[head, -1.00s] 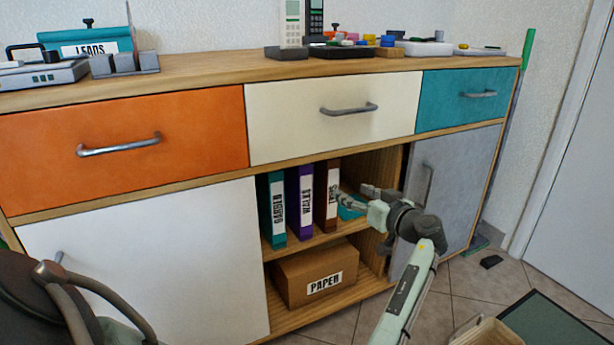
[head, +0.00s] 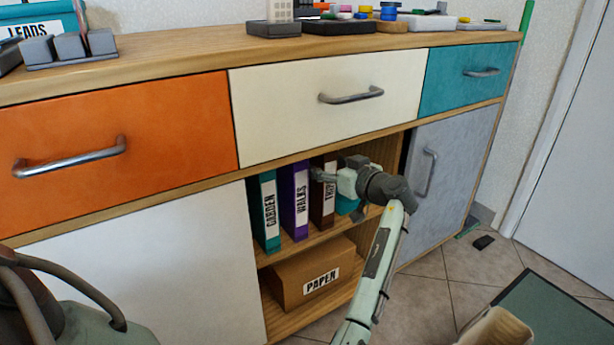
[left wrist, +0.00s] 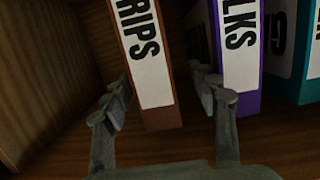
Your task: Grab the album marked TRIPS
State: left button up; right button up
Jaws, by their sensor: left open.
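The brown album marked TRIPS (head: 323,205) stands upright on the upper shelf of the open compartment, right of the purple WALKS album (head: 295,200). My left gripper (head: 336,168) is at its spine, covering part of it and its label. In the left wrist view the TRIPS album (left wrist: 152,65) lies between the two open fingers of the left gripper (left wrist: 163,88). One finger is on its left side. The other is by the gap towards the WALKS album (left wrist: 240,50) and overlaps that album's edge in the picture. Contact cannot be told. My right gripper is not in view.
The teal GARDEN album (head: 265,215) stands left of WALKS. A cardboard PAPER box (head: 300,280) sits on the shelf below. A wooden side wall (left wrist: 40,80) is close beside the left finger in the wrist view. The grey door (head: 450,170) is right of the compartment.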

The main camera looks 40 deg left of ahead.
pick_arm(q)
jog(key=b+x, duration=0.1)
jog(key=x, duration=0.5)
jog(key=shift+w+a, duration=0.1)
jog(key=shift+w, duration=0.2)
jog(key=shift+c, duration=0.3)
grip_shut()
jog(key=shift+r, duration=0.25)
